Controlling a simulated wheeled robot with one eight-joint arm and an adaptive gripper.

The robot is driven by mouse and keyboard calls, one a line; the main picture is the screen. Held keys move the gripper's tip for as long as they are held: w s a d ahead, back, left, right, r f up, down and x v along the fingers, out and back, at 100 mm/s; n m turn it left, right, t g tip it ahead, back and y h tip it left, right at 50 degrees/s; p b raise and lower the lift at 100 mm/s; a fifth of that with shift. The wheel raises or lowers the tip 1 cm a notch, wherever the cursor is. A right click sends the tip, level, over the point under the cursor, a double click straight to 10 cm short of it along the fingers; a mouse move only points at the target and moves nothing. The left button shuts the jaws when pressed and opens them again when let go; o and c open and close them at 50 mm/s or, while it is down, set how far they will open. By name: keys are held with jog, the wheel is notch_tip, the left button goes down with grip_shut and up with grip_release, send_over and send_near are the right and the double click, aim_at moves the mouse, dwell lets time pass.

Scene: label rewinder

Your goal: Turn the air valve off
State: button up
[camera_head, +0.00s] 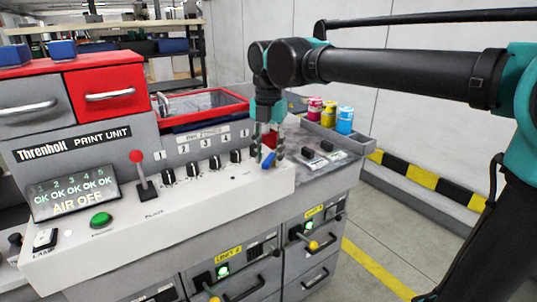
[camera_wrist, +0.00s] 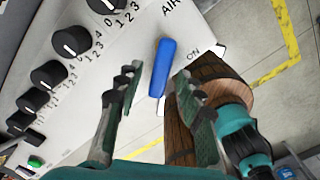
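The air valve has a blue lever handle (camera_head: 268,160) at the right end of the print unit's sloped white panel. In the wrist view the blue handle (camera_wrist: 161,68) lies between my fingertips, beside the printed "AIR" and "ON" labels. My gripper (camera_head: 268,152) points down over the valve. It is open, with one finger on each side of the handle and visible gaps; I see no grip on it. The display (camera_head: 74,191) on the left of the panel reads "AIR OFF" under a row of OK marks.
Several black knobs (camera_head: 200,168) line the panel left of the valve. A red-knobbed lever (camera_head: 137,158) and a green button (camera_head: 101,219) stand further left. Colored bottles (camera_head: 329,113) stand behind on the right. A brown wood-textured object (camera_wrist: 232,91) shows in the wrist view.

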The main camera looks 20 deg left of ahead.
grip_shut()
jog(key=shift+a+m, duration=0.1)
jog(key=shift+m, duration=0.2)
jog(key=m, duration=0.1)
jog(key=a+m, duration=0.1)
jog(key=m, duration=0.1)
jog(key=shift+w, duration=0.15)
jog(key=shift+w+a+m, duration=0.1)
jog(key=shift+a+m, duration=0.05)
jog(key=shift+m, duration=0.75)
jog(key=shift+w+a+m, duration=0.1)
jog(key=shift+a+m, duration=0.05)
jog(key=shift+m, duration=0.75)
grip_release()
jog(key=shift+r, duration=0.15)
